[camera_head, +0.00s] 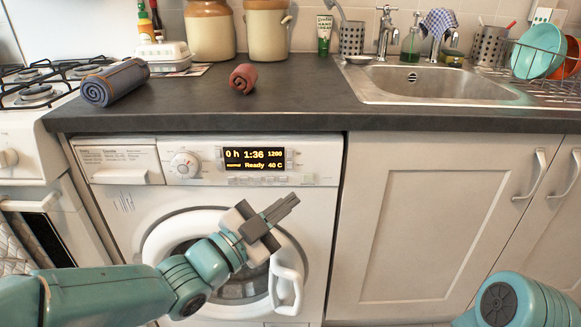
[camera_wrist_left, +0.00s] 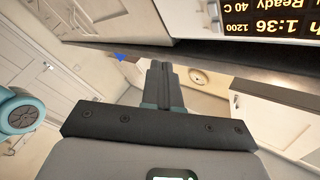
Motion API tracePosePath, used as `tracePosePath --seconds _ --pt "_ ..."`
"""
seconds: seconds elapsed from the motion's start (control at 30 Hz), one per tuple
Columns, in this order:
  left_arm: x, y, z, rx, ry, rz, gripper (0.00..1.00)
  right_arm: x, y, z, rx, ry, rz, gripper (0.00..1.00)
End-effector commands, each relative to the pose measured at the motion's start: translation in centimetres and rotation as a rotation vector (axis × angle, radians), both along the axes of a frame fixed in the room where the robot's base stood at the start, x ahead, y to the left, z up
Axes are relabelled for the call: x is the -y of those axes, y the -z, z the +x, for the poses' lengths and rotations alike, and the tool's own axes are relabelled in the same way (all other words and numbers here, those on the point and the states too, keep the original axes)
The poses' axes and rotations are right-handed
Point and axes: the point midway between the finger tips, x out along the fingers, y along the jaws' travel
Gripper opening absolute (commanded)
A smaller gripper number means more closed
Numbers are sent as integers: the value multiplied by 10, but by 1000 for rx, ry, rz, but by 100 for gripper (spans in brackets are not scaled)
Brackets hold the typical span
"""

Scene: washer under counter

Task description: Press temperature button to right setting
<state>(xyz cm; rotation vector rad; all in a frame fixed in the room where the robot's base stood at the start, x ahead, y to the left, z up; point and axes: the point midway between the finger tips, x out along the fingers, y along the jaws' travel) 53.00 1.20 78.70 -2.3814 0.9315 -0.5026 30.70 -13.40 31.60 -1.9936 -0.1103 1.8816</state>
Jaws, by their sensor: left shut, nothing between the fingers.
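The white washer (camera_head: 130,222) stands under the dark counter. Its display (camera_head: 254,159) reads 0 h 1:36, 1200, normal, Ready, 40 C; part of it also shows upside down in the left wrist view (camera_wrist_left: 268,18). A row of small buttons (camera_head: 270,180) sits below the display, too small to tell apart. A round dial (camera_head: 184,164) is left of the display. My left gripper (camera_head: 291,200) is shut and empty in front of the washer, below the button row and apart from it. It also shows in the left wrist view (camera_wrist_left: 160,68). My right gripper is out of view.
The round washer door (camera_head: 168,240) is behind my left arm, with its handle (camera_head: 287,275) at right. Cabinet doors (camera_head: 430,215) stand to the right. A rolled grey towel (camera_head: 115,82) and a rolled red cloth (camera_head: 243,78) lie on the counter (camera_head: 310,95). A stove is at left.

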Motion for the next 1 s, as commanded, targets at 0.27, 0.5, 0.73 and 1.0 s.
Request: tracePosePath --seconds 0.27,0.5,0.73,1.0 --pt "0 -1 3 -2 -3 0 0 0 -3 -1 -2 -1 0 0" --pt "1 -3 31 -4 -6 0 0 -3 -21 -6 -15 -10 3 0" --pt "1 -1 63 -3 -5 0 0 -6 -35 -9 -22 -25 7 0" --pt "1 0 84 -1 -5 1 0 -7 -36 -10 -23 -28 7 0"
